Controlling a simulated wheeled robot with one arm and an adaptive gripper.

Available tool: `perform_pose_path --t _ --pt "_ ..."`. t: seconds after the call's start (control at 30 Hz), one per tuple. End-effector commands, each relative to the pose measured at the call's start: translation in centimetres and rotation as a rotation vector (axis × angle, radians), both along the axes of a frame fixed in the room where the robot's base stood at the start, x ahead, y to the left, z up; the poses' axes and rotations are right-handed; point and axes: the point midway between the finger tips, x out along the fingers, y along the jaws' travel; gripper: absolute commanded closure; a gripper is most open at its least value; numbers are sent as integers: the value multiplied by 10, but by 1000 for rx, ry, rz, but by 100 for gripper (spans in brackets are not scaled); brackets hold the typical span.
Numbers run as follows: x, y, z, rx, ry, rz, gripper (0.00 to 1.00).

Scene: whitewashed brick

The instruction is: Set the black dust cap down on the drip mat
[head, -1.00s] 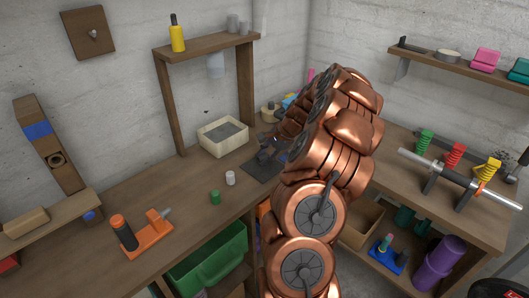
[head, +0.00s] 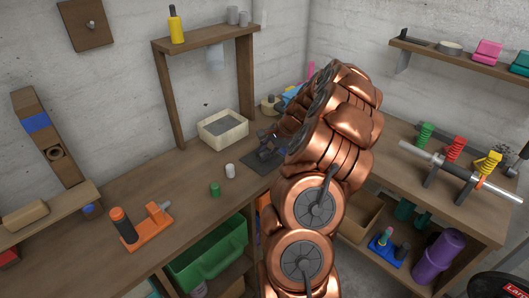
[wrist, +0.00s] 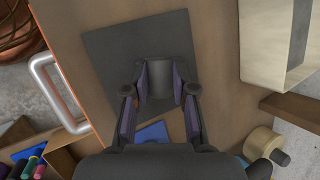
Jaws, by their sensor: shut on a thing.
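The drip mat is a dark square sheet (wrist: 105,55) lying on the wooden bench. It also shows in the head view (head: 248,164), partly hidden by my gripper. My gripper (wrist: 159,88) is over the mat, its two fingers on either side of the black dust cap (wrist: 158,80), a dark, short cylinder, and shut on it. In the head view my gripper (head: 268,150) is low at the mat, and the cap cannot be told apart from the dark fingers. Whether the cap touches the mat is hidden.
A pale tray (head: 240,133) stands behind the mat. A white cup (head: 230,171) and a green one (head: 215,189) stand to its left. In the wrist view a blue piece (wrist: 152,133) shows between the fingers, and a metal handle (wrist: 42,75) lies left of the bench edge.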

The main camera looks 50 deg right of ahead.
Motion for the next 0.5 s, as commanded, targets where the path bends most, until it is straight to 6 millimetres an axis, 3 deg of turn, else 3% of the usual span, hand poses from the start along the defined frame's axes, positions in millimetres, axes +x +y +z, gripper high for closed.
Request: perform_pose_path --t 0.13,0.17,0.4,0.5 --pt "0 0 -3 0 0 0 100" --pt "0 0 -2 0 0 0 71" --pt "0 0 -2 0 1 0 46" --pt "0 0 -2 0 1 0 45"
